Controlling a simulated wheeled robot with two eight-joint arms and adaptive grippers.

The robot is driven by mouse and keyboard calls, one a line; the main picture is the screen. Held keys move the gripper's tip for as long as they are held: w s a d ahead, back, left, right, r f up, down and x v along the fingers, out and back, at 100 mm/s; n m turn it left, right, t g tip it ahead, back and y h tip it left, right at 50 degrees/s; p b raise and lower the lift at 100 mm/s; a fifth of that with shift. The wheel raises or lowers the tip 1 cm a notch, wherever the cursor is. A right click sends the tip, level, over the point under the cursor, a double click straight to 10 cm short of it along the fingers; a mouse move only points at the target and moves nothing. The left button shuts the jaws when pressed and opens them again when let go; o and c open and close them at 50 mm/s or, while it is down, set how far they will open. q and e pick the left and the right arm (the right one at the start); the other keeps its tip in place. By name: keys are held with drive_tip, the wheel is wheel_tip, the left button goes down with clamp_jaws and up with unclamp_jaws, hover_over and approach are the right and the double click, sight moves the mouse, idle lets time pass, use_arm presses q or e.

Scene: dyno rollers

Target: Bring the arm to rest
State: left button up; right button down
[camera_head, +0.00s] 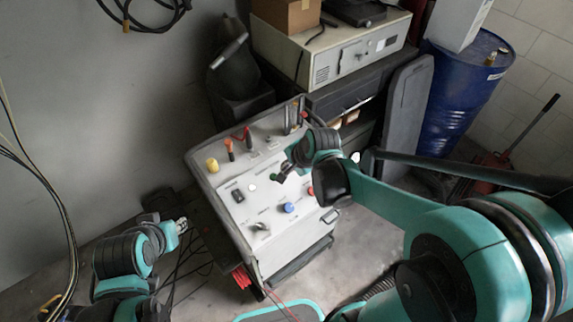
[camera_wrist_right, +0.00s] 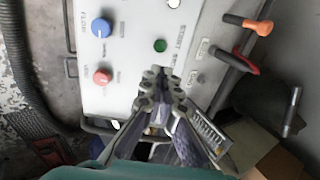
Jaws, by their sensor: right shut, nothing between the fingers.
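My right arm reaches in from the right in the head view. Its gripper (camera_head: 281,177) is shut and empty over the white control panel (camera_head: 225,173). In the right wrist view the closed fingertips (camera_wrist_right: 161,74) point at the panel, just below a green button (camera_wrist_right: 160,45) in the picture. The gap between fingertips and panel is hard to judge. My left gripper (camera_head: 183,226) is low at the left, beside the panel cart and apart from it. It is too small to tell whether it is open or shut.
The panel carries a blue knob (camera_head: 289,207), a yellow knob (camera_head: 212,165), a black switch (camera_head: 237,196) and orange and red handles. A dark cabinet with a white instrument (camera_head: 335,62) stands behind. A blue barrel (camera_head: 455,95) is at right. Cables hang at left.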

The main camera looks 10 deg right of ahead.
drive_tip(key=s+d+n+t+h+b, duration=0.1)
drive_tip(key=s+d+n+b, duration=0.1)
drive_tip(key=s+n, duration=0.4)
drive_tip(key=s+d+n+h+b, duration=0.1)
drive_tip(key=s+d+n+b, duration=0.1)
drive_tip(key=s+n+b, duration=0.3)
drive_tip(key=s+n, duration=0.2)
drive_tip(key=s, duration=0.1)
drive_tip(key=shift+s+n+t, duration=0.3)
drive_tip(key=shift+s+t, duration=0.05)
drive_tip(key=shift+t, duration=0.05)
drive_tip(key=shift+f, duration=0.1)
